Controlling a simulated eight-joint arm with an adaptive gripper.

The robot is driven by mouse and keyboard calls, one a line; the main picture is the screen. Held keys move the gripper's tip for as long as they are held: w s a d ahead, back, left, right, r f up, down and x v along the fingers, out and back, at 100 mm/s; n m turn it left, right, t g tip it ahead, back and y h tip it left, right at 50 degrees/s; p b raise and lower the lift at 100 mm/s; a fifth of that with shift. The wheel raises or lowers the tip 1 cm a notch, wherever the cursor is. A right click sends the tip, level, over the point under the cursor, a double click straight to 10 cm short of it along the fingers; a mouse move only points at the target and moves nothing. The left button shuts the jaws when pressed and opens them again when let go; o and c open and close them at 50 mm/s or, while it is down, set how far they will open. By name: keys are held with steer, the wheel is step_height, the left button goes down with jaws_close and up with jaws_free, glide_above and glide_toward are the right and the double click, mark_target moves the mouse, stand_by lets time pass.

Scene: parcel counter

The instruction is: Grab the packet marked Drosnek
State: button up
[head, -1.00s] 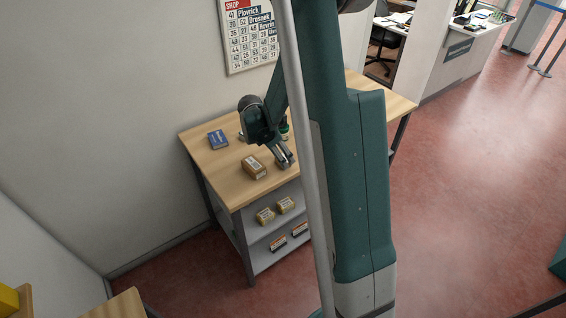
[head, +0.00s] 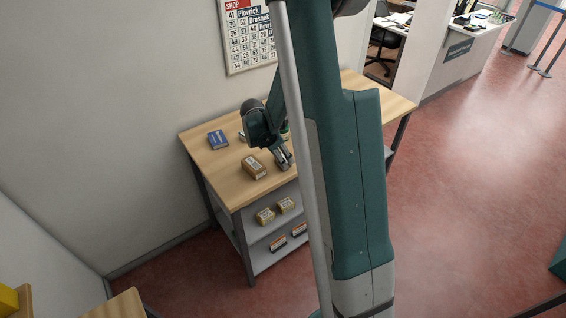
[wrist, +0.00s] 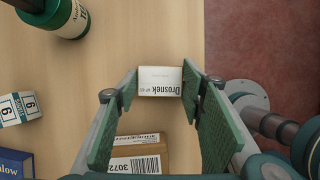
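In the head view my gripper (head: 284,159) is low over the right part of the wooden table (head: 225,183), and the packet cannot be made out there. Whether the packet rests on the table or is lifted is not clear.
A brown box (wrist: 138,164) with a barcode label lies close beside the gripper. A blue box (head: 218,140), a white numbered box (wrist: 18,108) and a green bottle (wrist: 62,14) stand to the left in the wrist view. Several packets (head: 265,217) sit on shelves below. The table edge is close on the right.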

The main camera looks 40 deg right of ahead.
steer(key=c, duration=0.3)
steer(key=shift+r, duration=0.15)
steer(key=shift+r+p, duration=0.3)
steer(key=shift+r, duration=4.55)
